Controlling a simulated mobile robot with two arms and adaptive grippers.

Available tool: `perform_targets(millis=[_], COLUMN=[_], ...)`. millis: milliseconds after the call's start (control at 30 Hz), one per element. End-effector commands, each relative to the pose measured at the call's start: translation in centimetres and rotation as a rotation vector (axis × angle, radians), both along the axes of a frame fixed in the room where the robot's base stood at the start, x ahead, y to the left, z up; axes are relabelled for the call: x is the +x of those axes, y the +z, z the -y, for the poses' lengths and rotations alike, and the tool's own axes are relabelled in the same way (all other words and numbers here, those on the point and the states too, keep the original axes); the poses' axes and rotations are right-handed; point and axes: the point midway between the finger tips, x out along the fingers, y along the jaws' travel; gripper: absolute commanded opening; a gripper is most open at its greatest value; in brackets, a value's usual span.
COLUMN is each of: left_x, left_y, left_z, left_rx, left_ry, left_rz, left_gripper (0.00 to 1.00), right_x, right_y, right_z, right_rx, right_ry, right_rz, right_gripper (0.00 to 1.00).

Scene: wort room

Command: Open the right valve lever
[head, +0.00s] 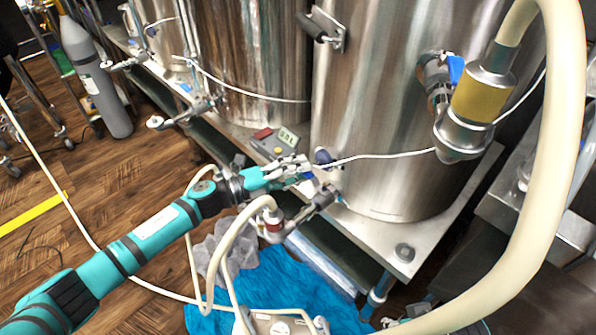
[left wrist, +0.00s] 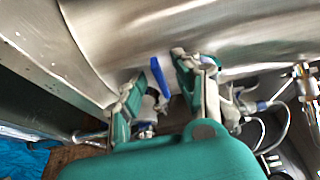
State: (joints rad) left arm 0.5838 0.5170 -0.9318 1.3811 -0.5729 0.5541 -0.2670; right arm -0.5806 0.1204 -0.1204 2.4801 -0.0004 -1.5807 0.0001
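My left gripper (head: 292,170) is at the low valve (head: 322,198) on the front of the right steel kettle. In the left wrist view the left gripper (left wrist: 158,70) has its fingers spread apart. A blue valve lever (left wrist: 160,78) stands in the gap between them, nearer the right finger, with no clear contact. In the head view the fingers mostly hide this lever. Another blue lever (head: 456,70) is on the upper valve with the yellow fitting, at the kettle's right side.
A thick cream hose (head: 562,150) arches down the right side. A thinner hose (head: 228,235) runs beside my left arm to the low valve. The kettle (head: 375,120) stands close behind the gripper. A blue tarp (head: 270,285) lies on the floor below.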

Motion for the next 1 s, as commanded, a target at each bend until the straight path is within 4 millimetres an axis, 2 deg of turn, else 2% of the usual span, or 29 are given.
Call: perform_targets(millis=[267,533,1000], left_x=[0.09,0.07,-0.05], left_y=[0.0,-0.01,0.06], left_z=[0.13,0.1,0.08], left_rx=[0.001,0.001,0.001], left_ry=[0.001,0.001,0.011], left_rz=[0.0,0.0,-0.001], left_gripper=[0.33,0.0,0.0], right_x=[0.0,0.01,0.05], right_y=[-0.02,-0.02,0.34], right_z=[-0.01,0.0,0.0], right_rx=[0.0,0.0,0.0], right_ry=[0.0,0.0,0.0], right_rz=[0.0,0.0,0.002], right_gripper=[0.4,0.4,0.4])
